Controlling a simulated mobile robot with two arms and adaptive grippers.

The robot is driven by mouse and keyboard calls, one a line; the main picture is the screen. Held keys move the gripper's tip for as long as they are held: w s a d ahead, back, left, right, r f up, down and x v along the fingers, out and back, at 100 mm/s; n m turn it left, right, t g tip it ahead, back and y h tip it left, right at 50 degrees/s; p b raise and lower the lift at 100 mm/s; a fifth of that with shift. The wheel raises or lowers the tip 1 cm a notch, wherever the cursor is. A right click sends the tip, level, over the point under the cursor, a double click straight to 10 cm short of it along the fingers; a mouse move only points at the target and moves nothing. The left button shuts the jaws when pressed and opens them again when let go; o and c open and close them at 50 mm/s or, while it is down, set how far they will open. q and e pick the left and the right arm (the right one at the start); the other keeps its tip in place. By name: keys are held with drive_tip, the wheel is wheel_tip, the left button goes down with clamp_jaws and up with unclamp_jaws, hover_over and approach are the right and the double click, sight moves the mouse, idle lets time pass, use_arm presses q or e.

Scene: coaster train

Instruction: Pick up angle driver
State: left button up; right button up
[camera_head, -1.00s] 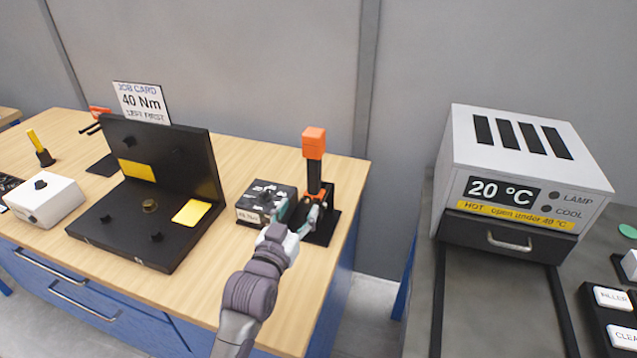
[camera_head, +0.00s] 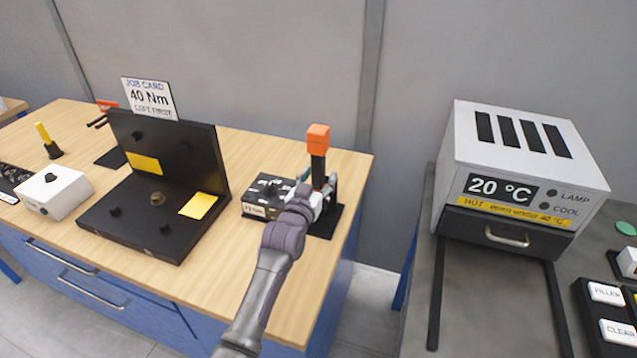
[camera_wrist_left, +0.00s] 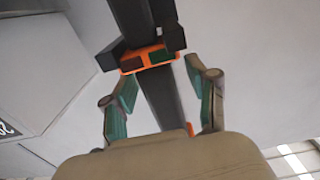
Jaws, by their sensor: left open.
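The angle driver, by its look the upright tool with an orange block top (camera_head: 318,139) and a black shaft, stands on a black base plate (camera_head: 330,224) at the right end of the wooden bench. My left gripper (camera_head: 325,188) is at the shaft, below the orange block. In the left wrist view the open fingers (camera_wrist_left: 163,100) stand on either side of the black shaft (camera_wrist_left: 160,98), with gaps visible beside it. An orange-edged collar (camera_wrist_left: 148,60) shows beyond the fingertips. The gripper hides the lower part of the tool in the head view. My right gripper is not in view.
A black box with a dial (camera_head: 270,192) stands close left of the gripper. A black angled fixture (camera_head: 150,225) with yellow plates and a job card (camera_head: 148,98) is further left. A grey oven (camera_head: 525,165) stands to the right, across a gap.

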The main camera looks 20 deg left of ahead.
use_arm(q)
drive_tip(key=shift+s, duration=0.1)
drive_tip(key=shift+c, duration=0.3)
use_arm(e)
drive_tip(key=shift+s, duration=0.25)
use_arm(q)
drive_tip(key=shift+r, duration=0.1)
drive_tip(key=c, duration=0.3)
clamp_jaws()
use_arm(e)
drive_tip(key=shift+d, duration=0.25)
use_arm(q)
drive_tip(key=shift+r, duration=0.25)
